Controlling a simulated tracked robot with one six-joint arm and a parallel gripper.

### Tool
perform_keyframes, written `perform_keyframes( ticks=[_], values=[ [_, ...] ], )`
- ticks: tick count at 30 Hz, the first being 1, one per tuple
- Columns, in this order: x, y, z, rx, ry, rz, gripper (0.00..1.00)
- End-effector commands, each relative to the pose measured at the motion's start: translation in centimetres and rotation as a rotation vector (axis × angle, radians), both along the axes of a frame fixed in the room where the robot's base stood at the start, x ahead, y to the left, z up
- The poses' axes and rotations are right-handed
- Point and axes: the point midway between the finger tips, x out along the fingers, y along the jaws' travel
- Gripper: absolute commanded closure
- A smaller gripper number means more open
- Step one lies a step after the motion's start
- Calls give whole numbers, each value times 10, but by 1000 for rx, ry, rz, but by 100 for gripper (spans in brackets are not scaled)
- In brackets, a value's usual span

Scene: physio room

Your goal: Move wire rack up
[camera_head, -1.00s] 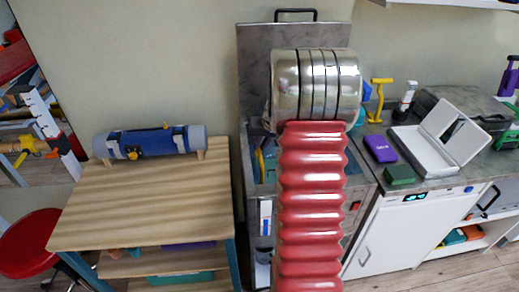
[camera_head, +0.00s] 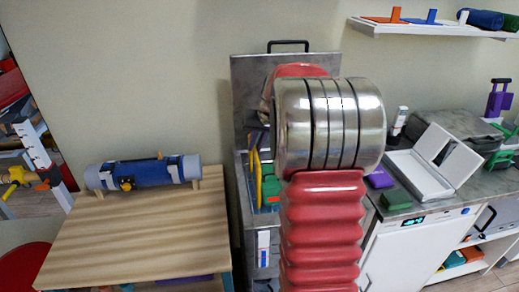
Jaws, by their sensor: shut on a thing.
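An open steel tank (camera_head: 241,203) stands against the wall with its lid (camera_head: 246,95) raised behind it. In the tank's opening I see a yellow curved piece (camera_head: 257,178) and a green piece (camera_head: 271,188). I cannot make out the wire rack; much of the tank is hidden by my red and silver arm, which rises in front of it. My gripper is hidden behind the arm, so its hold and its place relative to the rack do not show.
A wooden table (camera_head: 140,230) with a blue roll (camera_head: 143,172) stands left. At right, a counter over a white cabinet (camera_head: 405,255) holds a white open case (camera_head: 418,177), a green block (camera_head: 396,200) and a purple box (camera_head: 379,178). A wall shelf (camera_head: 425,29) hangs upper right.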

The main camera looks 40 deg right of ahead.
Motion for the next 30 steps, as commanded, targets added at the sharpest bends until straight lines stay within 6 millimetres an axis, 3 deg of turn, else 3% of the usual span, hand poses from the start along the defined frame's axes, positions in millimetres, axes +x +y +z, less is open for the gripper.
perform_keyframes(
  ticks=[11,12,19,30],
  values=[
    [6,5,8,0,-11,9,100],
    [6,5,8,0,-11,9,86],
    [5,4,6,-2,-8,8,69],
    [2,3,8,-2,-6,7,69]
  ],
)
